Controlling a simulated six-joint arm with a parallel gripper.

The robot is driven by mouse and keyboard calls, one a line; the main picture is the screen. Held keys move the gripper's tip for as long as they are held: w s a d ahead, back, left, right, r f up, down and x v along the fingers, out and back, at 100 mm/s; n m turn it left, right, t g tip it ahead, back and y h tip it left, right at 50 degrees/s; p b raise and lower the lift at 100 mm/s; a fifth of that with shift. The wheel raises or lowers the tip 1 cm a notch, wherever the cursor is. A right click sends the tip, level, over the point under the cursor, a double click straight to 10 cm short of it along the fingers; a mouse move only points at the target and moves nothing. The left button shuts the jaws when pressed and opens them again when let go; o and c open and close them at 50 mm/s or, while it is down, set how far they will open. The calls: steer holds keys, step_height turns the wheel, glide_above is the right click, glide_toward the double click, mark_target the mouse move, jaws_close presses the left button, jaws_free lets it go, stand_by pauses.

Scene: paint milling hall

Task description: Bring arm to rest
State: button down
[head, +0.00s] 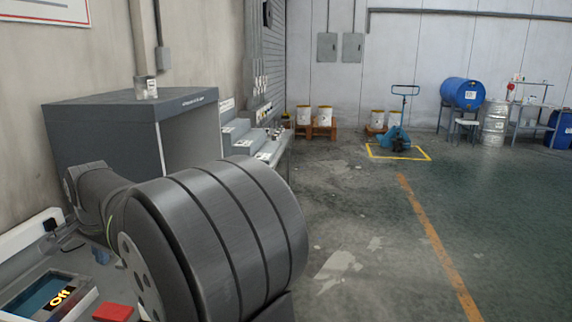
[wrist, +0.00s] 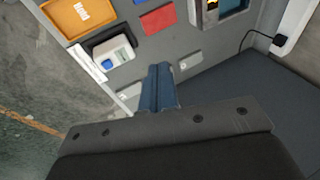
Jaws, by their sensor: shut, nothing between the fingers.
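My arm shows large in the head view, its thick grey links reaching over the bench at the left; my gripper is hidden there. In the wrist view my gripper (wrist: 158,88) is shut, its blue-grey fingers together with nothing between them. It points at a grey bench top (wrist: 120,78) and is apart from the things lying there. I cannot tell its exact height above the bench.
In the wrist view an orange tray (wrist: 80,18), a red piece (wrist: 158,20) and a white device with a blue part (wrist: 110,55) lie on the bench. A dark grey booth (head: 100,125) stands behind my arm.

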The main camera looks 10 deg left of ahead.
steer(key=shift+w+d+r, duration=0.1)
steer(key=shift+d+r, duration=0.4)
steer(key=shift+r, duration=0.25)
steer(key=shift+w+d+r, duration=0.1)
steer(key=shift+d+r, duration=0.35)
steer(key=shift+r, duration=0.35)
steer(key=shift+w+d+r, duration=0.1)
steer(key=shift+d+r, duration=0.4)
steer(key=shift+r, duration=0.25)
